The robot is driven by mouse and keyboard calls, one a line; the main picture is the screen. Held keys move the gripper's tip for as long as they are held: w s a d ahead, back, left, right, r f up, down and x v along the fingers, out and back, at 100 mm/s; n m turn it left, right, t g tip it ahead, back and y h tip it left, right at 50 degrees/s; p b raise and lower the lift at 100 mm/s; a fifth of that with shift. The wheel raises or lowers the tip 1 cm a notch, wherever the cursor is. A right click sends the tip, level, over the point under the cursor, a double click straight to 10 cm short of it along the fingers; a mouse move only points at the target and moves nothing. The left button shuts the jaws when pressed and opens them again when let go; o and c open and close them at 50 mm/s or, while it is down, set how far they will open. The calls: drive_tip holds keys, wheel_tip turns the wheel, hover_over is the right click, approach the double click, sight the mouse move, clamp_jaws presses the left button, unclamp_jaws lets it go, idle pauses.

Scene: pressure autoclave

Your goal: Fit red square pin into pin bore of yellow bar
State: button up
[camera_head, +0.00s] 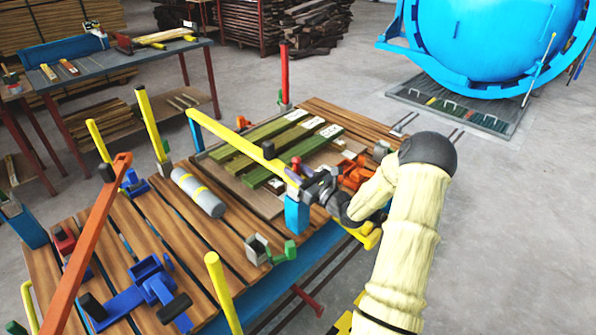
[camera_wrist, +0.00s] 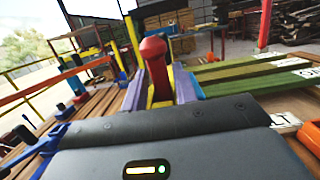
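The yellow bar (camera_head: 232,140) runs slantwise above the slatted table, its near end by a blue post (camera_head: 297,214). The red pin (camera_head: 296,160), with a rounded head, stands upright at that end. In the wrist view the red pin (camera_wrist: 156,65) rises between the two purple fingers of my gripper (camera_wrist: 160,88). Yellow shows below and on both sides of its foot, so the fingers seem a little apart from it. My gripper (camera_head: 297,178) also shows in the head view at the bar's end. The bore and the pin's lower end are hidden.
Green bars (camera_head: 262,139) lie behind the yellow bar. A grey cylinder (camera_head: 198,192) lies on the slats at left. A blue clamp (camera_head: 145,287) and an orange slanted bar (camera_head: 88,240) are at front left. Yellow posts (camera_head: 222,290) stand up around the table.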

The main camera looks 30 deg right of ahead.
drive_tip(key=shift+d, duration=0.35)
drive_tip(key=shift+s+d+f+h, duration=0.2)
drive_tip(key=shift+s+f+h, duration=0.1)
drive_tip(key=shift+s+h, duration=0.1)
drive_tip(key=b+v, duration=0.1)
drive_tip(key=v, duration=1.5)
drive_tip(key=shift+s, duration=0.15)
drive_tip(key=shift+a+y, duration=0.2)
drive_tip(key=shift+y, duration=0.2)
